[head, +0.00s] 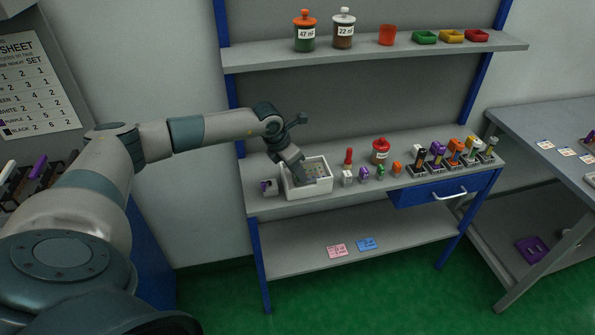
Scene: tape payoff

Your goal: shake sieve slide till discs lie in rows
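A white open box (309,191) stands near the left end of the workbench. A grey-brown panel with small marks, perhaps the sieve slide (313,171), lies inside it. Discs are too small to make out. My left gripper (297,175) reaches down into the box at its left side. Its fingertips are hidden or too small, so I cannot tell whether it is open or shut, or whether it touches the panel. My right gripper is not in view.
Right of the box stand small coloured items, a red-lidded jar (380,151) and a row of stamp-like tools (455,153). A small grey-and-purple item (269,187) sits left of the box. The shelf above (380,52) holds jars and trays. The lower shelf (300,243) is mostly clear.

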